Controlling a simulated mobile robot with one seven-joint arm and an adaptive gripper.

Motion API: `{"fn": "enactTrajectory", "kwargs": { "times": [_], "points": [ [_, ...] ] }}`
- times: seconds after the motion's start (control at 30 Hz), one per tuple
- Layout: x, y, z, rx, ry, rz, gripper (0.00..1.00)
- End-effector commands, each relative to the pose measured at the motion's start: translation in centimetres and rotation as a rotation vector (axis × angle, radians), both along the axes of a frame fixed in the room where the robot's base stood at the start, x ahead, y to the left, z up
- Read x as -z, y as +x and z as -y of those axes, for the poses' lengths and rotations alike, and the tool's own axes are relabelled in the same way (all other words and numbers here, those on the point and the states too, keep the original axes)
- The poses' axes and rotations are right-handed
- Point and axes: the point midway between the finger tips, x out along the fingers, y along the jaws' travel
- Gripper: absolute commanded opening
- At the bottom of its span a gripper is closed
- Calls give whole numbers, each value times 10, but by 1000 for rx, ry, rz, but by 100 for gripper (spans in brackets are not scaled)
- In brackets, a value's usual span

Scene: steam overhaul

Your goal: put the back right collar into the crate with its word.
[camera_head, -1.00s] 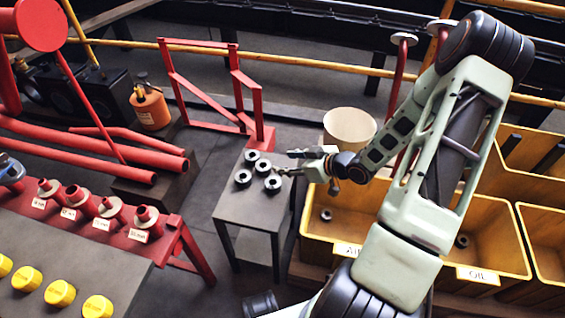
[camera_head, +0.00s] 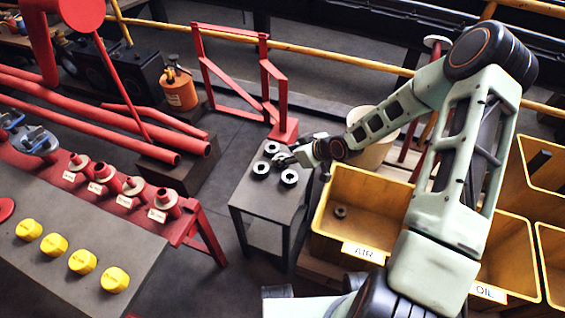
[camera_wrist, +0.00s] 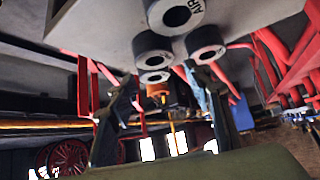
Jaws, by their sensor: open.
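Several dark collars with pale tops stand on a small grey table (camera_head: 252,195) in the head view. The back left collar (camera_head: 271,148), front left collar (camera_head: 261,169) and front right collar (camera_head: 289,177) show there. In the wrist view my open fingers (camera_wrist: 160,76) point towards the collars. One collar (camera_wrist: 175,14) there has the word AIR beside its hole; I cannot tell which position it has. The yellow AIR crate (camera_head: 325,245) and OIL crate (camera_head: 520,268) stand right.
A loose collar (camera_head: 340,211) lies in the AIR crate. A pale round bin (camera_head: 372,153) stands behind it. A red frame (camera_head: 284,128) rises behind the table. A red bench with labelled fittings (camera_head: 195,215) is to the left, with floor between.

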Motion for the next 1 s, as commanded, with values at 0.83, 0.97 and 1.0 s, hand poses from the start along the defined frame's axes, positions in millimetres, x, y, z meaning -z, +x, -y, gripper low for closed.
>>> {"fn": "enactTrajectory", "kwargs": {
  "times": [0.83, 0.97, 1.0],
  "points": [
    [46, 21, -16, 1, -1, 0, 28],
    [46, 21, -16, 1, -1, 0, 13],
    [46, 21, -16, 1, -1, 0, 9]
  ]
}}
